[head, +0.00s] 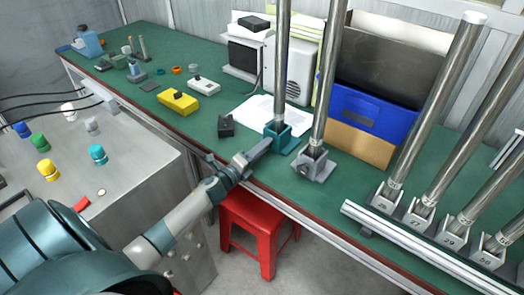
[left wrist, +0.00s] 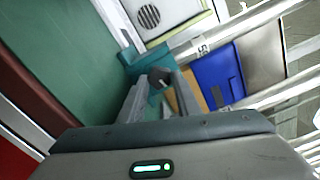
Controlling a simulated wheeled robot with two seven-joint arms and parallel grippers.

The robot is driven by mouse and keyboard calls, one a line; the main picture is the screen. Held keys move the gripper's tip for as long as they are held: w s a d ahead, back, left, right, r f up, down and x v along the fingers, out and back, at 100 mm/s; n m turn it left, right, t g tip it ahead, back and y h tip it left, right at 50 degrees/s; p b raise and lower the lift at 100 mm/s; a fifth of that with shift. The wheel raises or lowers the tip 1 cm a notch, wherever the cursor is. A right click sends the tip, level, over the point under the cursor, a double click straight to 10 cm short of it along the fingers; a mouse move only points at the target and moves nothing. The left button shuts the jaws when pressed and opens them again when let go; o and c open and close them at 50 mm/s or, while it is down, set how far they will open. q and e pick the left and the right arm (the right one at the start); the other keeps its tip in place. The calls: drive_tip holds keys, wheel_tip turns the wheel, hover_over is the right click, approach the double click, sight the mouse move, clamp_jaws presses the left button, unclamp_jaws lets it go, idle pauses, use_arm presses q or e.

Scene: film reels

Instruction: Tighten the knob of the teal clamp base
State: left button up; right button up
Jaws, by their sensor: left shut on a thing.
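The teal clamp base (head: 290,142) stands on the green bench near its front edge, with a steel pole (head: 281,65) upright in it. In the left wrist view the teal clamp base (left wrist: 150,58) lies just past my fingertips, and its dark knob (left wrist: 157,77) shows between them. My left gripper (head: 264,144) reaches in from the left to the front side of the base. In the left wrist view my left gripper (left wrist: 160,88) is shut on the knob. The knob is hidden by the fingers in the head view. My right gripper is not in view.
A grey clamp base (head: 314,163) with its own pole stands close to the right. A dark block (head: 226,126) and a yellow box (head: 178,102) lie to the left. A red stool (head: 262,225) stands below the bench edge.

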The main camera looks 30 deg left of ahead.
use_arm(q)
drive_tip(key=shift+f+m+b, duration=0.1)
drive_tip(key=shift+m+b, duration=0.3)
drive_tip(key=shift+m, duration=1)
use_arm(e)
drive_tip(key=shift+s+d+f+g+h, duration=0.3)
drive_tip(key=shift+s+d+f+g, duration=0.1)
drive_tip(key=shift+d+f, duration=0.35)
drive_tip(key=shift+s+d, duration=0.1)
use_arm(q)
drive_tip(key=o, duration=1.1)
drive_tip(key=shift+c, duration=0.2)
drive_tip(key=shift+s, duration=0.15)
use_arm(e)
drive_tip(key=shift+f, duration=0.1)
use_arm(q)
drive_tip(key=shift+s, duration=0.6)
drive_tip(key=s+b, duration=0.1)
drive_tip(key=s, duration=0.4)
drive_tip(key=shift+a, duration=0.2)
drive_tip(key=shift+s, duration=0.55)
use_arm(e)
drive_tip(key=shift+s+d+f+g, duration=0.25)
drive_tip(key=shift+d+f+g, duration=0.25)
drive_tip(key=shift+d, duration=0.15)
